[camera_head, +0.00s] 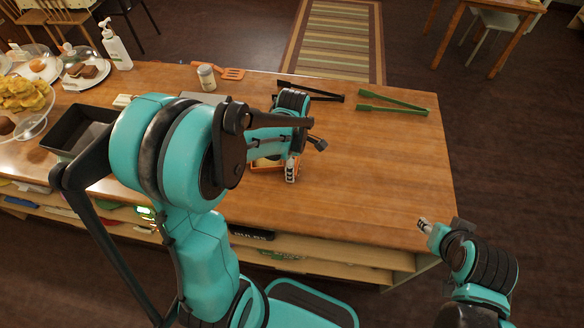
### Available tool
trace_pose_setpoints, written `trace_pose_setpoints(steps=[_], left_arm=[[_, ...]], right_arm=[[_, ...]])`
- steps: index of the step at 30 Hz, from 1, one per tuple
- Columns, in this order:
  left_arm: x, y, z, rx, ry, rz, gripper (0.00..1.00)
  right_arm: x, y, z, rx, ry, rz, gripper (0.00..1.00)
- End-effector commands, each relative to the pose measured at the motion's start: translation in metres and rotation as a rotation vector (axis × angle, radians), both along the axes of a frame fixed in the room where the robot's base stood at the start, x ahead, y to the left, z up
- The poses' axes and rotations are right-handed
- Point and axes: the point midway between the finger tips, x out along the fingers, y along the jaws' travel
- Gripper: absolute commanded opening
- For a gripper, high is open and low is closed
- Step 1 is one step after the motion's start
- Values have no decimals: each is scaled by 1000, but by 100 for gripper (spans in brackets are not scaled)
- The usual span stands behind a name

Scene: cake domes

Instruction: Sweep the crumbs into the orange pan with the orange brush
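An orange-edged item (262,166) lies on the wooden counter near its front edge, mostly hidden behind my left arm. I cannot tell whether it is the pan or the brush. My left gripper (291,170) points down at the right side of this item; the arm hides most of the gripper, so its opening and any hold on the item are unclear. My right gripper (425,225) is off the counter's front right corner, away from the orange item, with nothing visible in it. I can make out no crumbs.
Dark tongs (312,92), green tongs (393,108), an orange slotted turner (232,73) and a jar (207,77) lie or stand at the back. A black tray (75,132), pump bottle (115,46) and domed plates are left.

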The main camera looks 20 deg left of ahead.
Motion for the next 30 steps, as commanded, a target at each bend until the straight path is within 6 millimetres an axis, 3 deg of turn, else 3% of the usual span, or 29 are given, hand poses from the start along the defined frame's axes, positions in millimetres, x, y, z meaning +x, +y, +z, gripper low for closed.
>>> trace_pose_setpoints(steps=[12, 24, 30], left_arm=[[-24, -6, -3, 0, 1, 0, 33], [0, 0, -1, 0, 0, 0, 32], [-8, -2, 0, 0, 0, -1, 32]], right_arm=[[0, 0, -1, 0, 0, 0, 40], [0, 0, -3, 0, 0, 0, 40], [0, 0, -2, 0, 0, 0, 40]])
